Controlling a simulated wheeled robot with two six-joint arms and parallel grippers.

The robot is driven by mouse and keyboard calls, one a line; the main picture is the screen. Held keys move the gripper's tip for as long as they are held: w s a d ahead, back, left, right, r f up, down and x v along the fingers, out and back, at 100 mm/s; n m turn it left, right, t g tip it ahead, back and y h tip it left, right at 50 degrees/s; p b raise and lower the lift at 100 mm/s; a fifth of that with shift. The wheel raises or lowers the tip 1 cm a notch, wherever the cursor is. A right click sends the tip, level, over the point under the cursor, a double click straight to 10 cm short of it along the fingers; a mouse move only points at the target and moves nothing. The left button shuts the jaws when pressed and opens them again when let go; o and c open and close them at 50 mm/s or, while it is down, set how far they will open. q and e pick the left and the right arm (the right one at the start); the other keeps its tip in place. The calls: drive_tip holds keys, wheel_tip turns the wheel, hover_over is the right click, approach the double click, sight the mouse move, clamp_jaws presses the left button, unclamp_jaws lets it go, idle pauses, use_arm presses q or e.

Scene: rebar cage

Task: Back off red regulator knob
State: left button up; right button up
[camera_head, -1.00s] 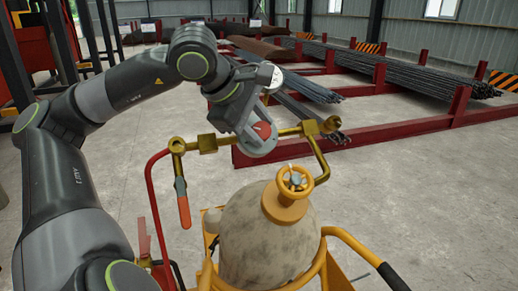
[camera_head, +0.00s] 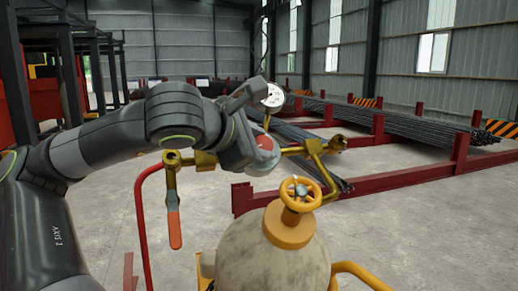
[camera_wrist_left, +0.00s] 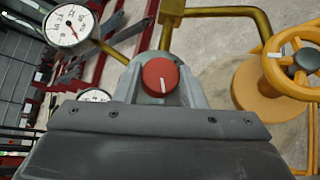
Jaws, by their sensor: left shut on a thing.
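The red regulator knob (camera_head: 264,143) sits on the brass pipework above the gas cylinder. In the left wrist view the red knob (camera_wrist_left: 160,76) shows its round face and a white mark, with grey finger parts around it. My left gripper (camera_head: 252,150) is at the knob and shut on it; its fingertips are partly hidden. A white pressure gauge (camera_head: 273,95) stands just above the gripper, and it also shows in the left wrist view (camera_wrist_left: 70,25). A second gauge (camera_wrist_left: 95,96) is partly hidden behind the gripper. My right gripper is not in view.
The yellow handwheel (camera_head: 300,194) tops the pale cylinder (camera_head: 268,260), right of and below the gripper. A red hose (camera_head: 140,225) and an orange-handled lever (camera_head: 174,230) hang at left. Rebar racks (camera_head: 400,175) stand behind on open concrete floor.

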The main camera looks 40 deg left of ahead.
use_arm(q)
drive_tip(key=shift+d+f+n+t+y+p, duration=0.15)
drive_tip(key=shift+n+t+y+p, duration=0.35)
drive_tip(key=shift+n+y+p, duration=0.6)
drive_tip(key=o, duration=1)
drive_tip(key=shift+s, duration=0.15)
